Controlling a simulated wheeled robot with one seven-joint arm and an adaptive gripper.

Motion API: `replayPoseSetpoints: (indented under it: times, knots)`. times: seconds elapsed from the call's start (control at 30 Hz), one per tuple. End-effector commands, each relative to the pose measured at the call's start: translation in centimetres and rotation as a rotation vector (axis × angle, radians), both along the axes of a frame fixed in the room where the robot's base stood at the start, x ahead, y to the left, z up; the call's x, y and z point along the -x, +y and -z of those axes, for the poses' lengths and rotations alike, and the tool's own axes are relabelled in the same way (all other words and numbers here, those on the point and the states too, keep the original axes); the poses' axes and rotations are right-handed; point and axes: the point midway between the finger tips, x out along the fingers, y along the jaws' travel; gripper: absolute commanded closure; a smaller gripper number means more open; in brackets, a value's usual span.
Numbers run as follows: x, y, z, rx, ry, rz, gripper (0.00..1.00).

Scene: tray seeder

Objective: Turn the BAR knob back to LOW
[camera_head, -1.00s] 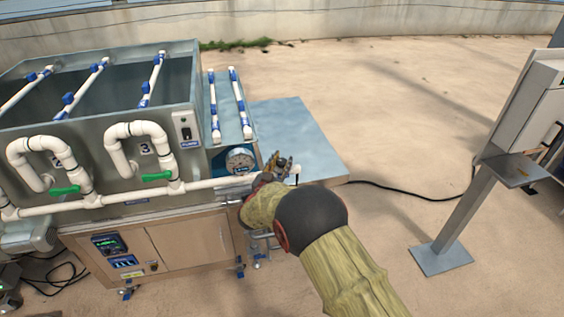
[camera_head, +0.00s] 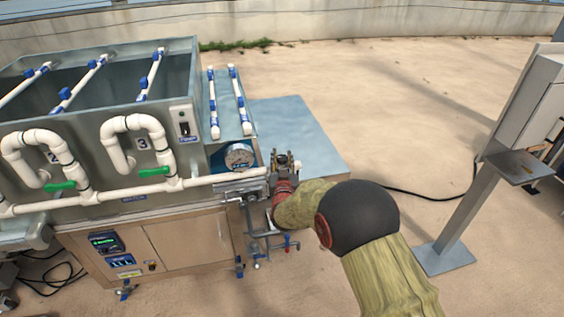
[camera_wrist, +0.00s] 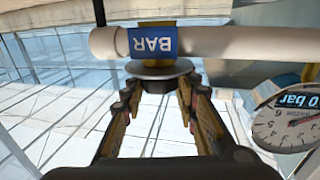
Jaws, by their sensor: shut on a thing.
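The BAR knob (camera_wrist: 157,72) is a dark, flat round piece in the wrist view, just below the white pipe with the blue BAR label (camera_wrist: 152,42), which appears upside down. My gripper (camera_wrist: 159,86) has its two fingers on either side of the knob and is shut on it. In the head view my gripper (camera_head: 284,162) is at the right end of the machine's white front pipe (camera_head: 225,180); the knob cannot be made out there. No LOW mark is readable. A round pressure gauge (camera_head: 240,156) sits left of my gripper; it also shows in the wrist view (camera_wrist: 288,118).
The grey tank (camera_head: 150,95) with white pipes and green-handled valves (camera_head: 153,171) stands at left. A pale blue slab (camera_head: 300,135) lies behind my gripper. A grey post with a box (camera_head: 520,110) stands at right, with open sandy ground between.

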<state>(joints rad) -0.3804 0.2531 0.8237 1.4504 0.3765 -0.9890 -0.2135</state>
Motion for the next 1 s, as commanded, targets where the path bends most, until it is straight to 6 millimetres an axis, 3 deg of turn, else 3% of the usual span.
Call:
replayPoseSetpoints:
  times: [1.0]
  knots:
    - [-0.24,-0.25,-0.30,-0.001,-0.002,-0.820,0.95]
